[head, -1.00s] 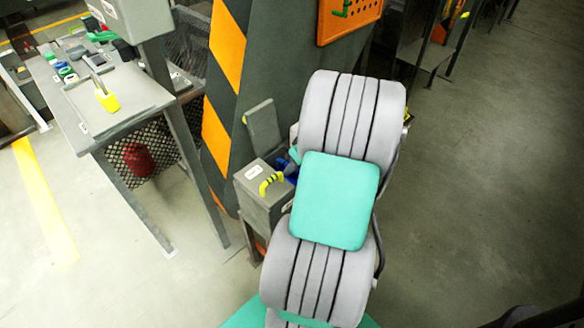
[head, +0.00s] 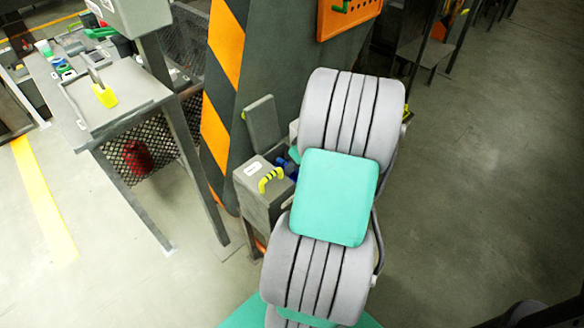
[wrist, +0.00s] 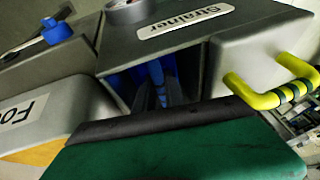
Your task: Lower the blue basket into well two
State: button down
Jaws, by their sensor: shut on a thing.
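My gripper (wrist: 172,122) shows in the wrist view as a dark green body with a black front edge, filling the bottom; its fingertips are hidden. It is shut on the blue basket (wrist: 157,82). Blue parts, including an upright bar with dark bands, show in a dark gap just beyond that edge. In the head view blue parts (head: 288,167) show beside a grey box (head: 263,205), largely behind my arm. The gap lies below a grey surface labelled "Strainer" (wrist: 190,20). The basket's bottom and its clearance from the walls are hidden. I cannot tell which opening is well two.
A yellow handle with black bands (wrist: 275,92) stands right of the gap. A raised grey panel (head: 262,123) stands behind the box. A striped column (head: 228,100) rises close behind. A grey table (head: 120,100) is at left; open floor lies right.

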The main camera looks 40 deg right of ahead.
jog(key=c, duration=1.3)
grip_release()
jog(key=shift+c, duration=0.2)
jog(key=shift+o, duration=0.4)
jog(key=o, duration=0.3)
notch_tip(320, 180, up, 4)
jog(key=p, duration=0.3)
jog(key=shift+d+f, duration=0.1)
jog(key=shift+r+p, duration=2.45)
jog(key=shift+r, duration=0.65)
